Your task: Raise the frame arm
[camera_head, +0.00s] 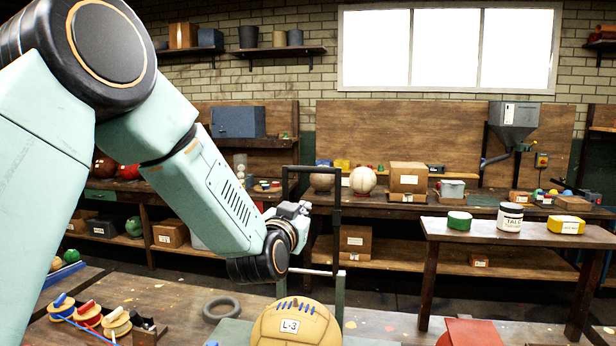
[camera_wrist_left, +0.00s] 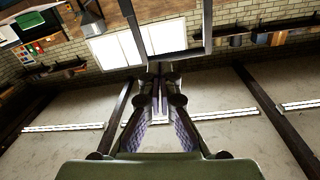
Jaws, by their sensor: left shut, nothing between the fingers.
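The dark frame arm (camera_head: 337,215) stands upright behind the tan ball (camera_head: 300,328) in the head view, its crossbar at the top. Pale posts show below it. My left gripper (camera_head: 293,209) is beside the frame, partly hidden by my own wrist; its fingers are shut and empty. In the left wrist view the shut fingers (camera_wrist_left: 161,76) point up toward the ceiling, and the dark frame (camera_wrist_left: 208,28) shows just beyond the tips. I cannot tell whether they touch it. The ball has blue lacing and an L-3 label. My right gripper is not in view.
A grey ring (camera_head: 221,308) and thread spools (camera_head: 88,314) lie on the near bench. A red block (camera_head: 472,332) lies at its right. A side table (camera_head: 470,236) holds a green tin, a talc jar and a yellow tin. Shelves line the back wall.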

